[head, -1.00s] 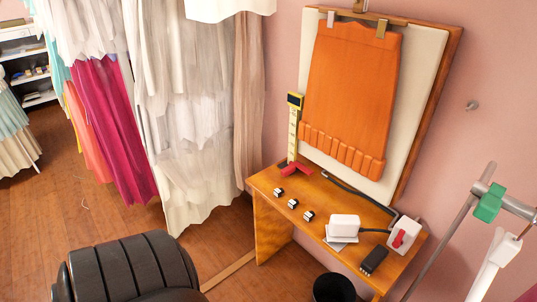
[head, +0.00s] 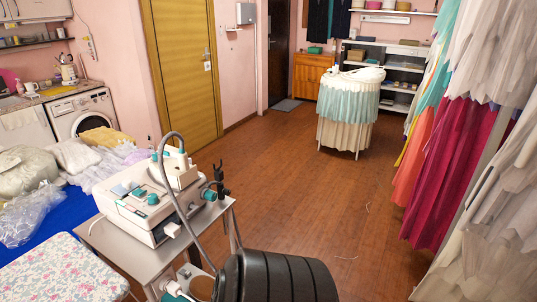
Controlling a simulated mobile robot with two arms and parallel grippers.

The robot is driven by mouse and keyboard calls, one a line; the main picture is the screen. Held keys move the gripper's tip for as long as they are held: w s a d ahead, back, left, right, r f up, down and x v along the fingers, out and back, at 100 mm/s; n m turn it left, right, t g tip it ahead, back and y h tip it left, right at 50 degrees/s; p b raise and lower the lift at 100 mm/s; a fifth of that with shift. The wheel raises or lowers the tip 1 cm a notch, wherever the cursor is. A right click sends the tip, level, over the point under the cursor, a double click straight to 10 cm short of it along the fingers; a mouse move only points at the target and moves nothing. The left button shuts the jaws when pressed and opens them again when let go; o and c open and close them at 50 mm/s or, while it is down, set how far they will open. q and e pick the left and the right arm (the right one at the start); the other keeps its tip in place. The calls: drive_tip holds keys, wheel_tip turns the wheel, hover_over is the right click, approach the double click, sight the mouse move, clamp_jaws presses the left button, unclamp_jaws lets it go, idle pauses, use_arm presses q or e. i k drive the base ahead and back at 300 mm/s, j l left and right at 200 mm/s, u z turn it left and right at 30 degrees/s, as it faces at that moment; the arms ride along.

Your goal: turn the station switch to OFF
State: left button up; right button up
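A white steam station (head: 150,205) with teal knobs and a grey hose stands on a small grey cart (head: 95,236) at the lower left centre. A teal knob (head: 209,194) sticks out at its right side, next to a black upright fitting (head: 220,178). I cannot tell which control, if any, is the station switch, or read any ON or OFF mark. Neither of my grippers is in view.
A floral ironing board (head: 68,272) and a blue-covered surface (head: 40,240) with bagged items lie left of the cart. Hanging gowns (head: 455,190) fill the right side. The wooden floor (head: 300,180) between is open, with a skirted round stand (head: 348,115) further back.

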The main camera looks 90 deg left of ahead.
sight(139, 192)
drive_tip(key=u, duration=3.7)
